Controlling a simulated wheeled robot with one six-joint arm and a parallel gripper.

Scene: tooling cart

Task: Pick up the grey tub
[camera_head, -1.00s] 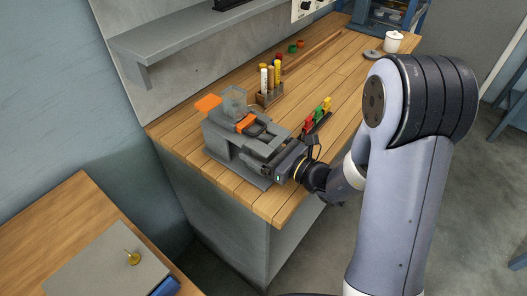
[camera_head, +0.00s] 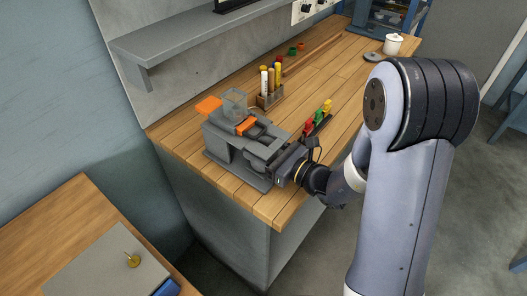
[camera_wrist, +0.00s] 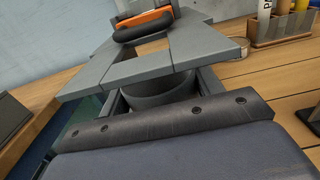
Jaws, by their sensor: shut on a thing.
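The grey tub (camera_wrist: 160,92) shows in the wrist view as a dark grey round wall, with its upper part hidden under flat grey plates. My gripper (camera_wrist: 158,100) is shut on it, with a finger on either side. In the head view my gripper (camera_head: 280,168) is low at the front of a grey machine (camera_head: 222,142), near the counter's front edge. I cannot tell whether the tub is clear of the surface below.
Red, yellow and green items (camera_head: 318,117) stand in a dark holder to the right. Bare wooden counter (camera_head: 345,75) lies further back.

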